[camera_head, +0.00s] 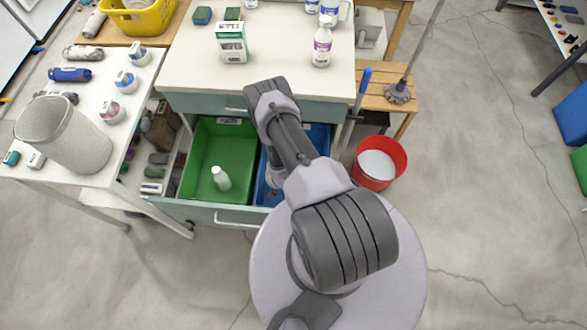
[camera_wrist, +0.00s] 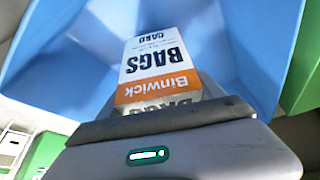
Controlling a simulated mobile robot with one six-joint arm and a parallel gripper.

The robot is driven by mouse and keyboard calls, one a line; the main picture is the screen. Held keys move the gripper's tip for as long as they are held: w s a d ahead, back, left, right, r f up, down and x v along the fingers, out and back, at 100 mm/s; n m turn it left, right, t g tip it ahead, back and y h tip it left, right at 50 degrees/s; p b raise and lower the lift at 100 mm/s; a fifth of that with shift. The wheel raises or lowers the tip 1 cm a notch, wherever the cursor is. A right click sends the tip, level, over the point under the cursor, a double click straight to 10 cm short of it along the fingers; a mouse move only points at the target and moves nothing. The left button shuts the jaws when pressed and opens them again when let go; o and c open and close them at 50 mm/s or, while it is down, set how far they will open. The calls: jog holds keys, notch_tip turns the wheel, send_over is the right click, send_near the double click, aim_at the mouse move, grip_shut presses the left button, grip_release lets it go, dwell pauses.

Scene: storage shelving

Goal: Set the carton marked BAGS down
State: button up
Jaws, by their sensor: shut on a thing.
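The carton marked BAGS (camera_wrist: 158,60), white with an orange Binwick band, is in the wrist view, directly in front of my gripper (camera_wrist: 165,121). My gripper is shut on it. Blue walls of a bin (camera_wrist: 235,50) surround the carton on the far side and both sides. I cannot tell whether the carton touches the bin floor. In the head view my arm reaches down over the blue bin (camera_head: 320,136) in the open drawer and hides the carton.
A green bin (camera_head: 205,160) with a white bottle (camera_head: 221,178) sits left of the blue bin. A green-and-white carton (camera_head: 232,42) and a bottle (camera_head: 321,42) stand on the worktop above. A red bucket (camera_head: 390,150) and a mop are at right.

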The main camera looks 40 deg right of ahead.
notch_tip(320, 180, down, 3)
jog(key=shift+f+b, duration=0.15)
jog(key=shift+b, duration=0.4)
jog(key=shift+f, duration=0.2)
jog(key=o, duration=1.3)
jog(key=shift+r, duration=0.1)
